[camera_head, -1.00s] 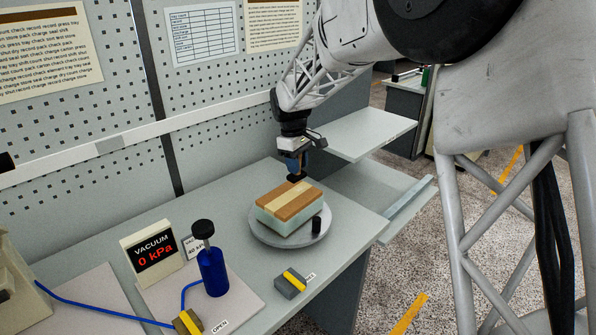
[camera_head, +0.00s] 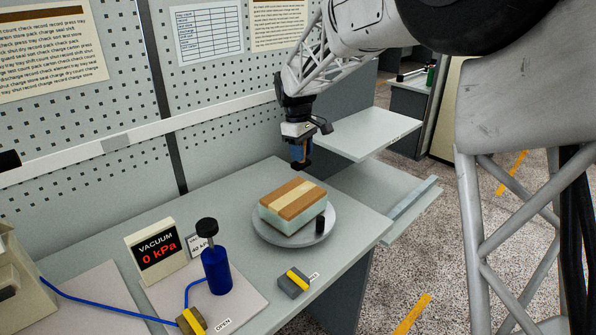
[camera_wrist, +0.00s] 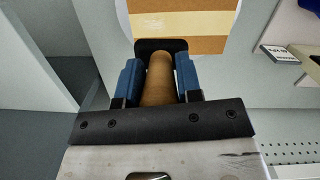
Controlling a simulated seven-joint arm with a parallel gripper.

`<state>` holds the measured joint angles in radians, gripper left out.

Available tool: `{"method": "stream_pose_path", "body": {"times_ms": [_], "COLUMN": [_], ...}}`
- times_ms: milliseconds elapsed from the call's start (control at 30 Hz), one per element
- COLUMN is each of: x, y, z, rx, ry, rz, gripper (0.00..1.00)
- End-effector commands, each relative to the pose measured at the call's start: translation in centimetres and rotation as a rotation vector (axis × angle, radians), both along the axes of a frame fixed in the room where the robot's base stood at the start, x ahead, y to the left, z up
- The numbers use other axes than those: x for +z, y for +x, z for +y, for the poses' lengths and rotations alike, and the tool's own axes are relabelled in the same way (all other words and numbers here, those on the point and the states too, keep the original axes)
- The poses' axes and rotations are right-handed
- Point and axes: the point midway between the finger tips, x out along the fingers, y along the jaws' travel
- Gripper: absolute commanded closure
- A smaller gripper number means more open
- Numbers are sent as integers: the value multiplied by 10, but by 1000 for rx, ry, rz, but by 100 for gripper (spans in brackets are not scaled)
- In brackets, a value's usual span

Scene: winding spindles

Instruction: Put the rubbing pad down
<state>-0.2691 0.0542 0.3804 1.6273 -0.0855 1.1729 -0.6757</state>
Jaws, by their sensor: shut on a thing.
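The rubbing pad is a tan wooden handle (camera_wrist: 160,80) with a black pad (camera_wrist: 160,45) at its far end. My gripper (camera_wrist: 160,78) is shut on the handle, with one blue finger on each side. In the head view my gripper (camera_head: 300,150) hangs above the back part of the bench, and the black pad (camera_head: 301,166) shows below the fingers. The pad is in the air, clear of the brown-and-cream-topped block (camera_head: 293,200), which sits on a round grey plate (camera_head: 268,236). The pad's underside is hidden.
A short black peg (camera_head: 320,224) stands on the plate's right side. A grey block with a yellow stripe (camera_head: 293,283) lies in front. A blue bottle (camera_head: 215,270) and a vacuum display (camera_head: 155,250) stand at left. A light shelf (camera_head: 370,132) is at right. Bench behind the plate is clear.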

Motion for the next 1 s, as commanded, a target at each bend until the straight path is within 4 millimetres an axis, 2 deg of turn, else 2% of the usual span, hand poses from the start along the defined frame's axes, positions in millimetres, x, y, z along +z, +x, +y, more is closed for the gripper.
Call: {"method": "stream_pose_path", "body": {"times_ms": [167, 367, 467, 667, 800, 1000], "x": [-1, -14, -25, -58, -84, -118], "y": [-1, -8, -15, -40, -63, -99], "z": [-3, -23, -40, -89, -127, -171], "rx": [-1, -4, -6, -12, -16, -18], "ry": [0, -1, -1, -1, -1, 0], "rz": [0, 0, 0, 0, 2, 1], "gripper": [100, 100, 100, 100, 100, 100]}}
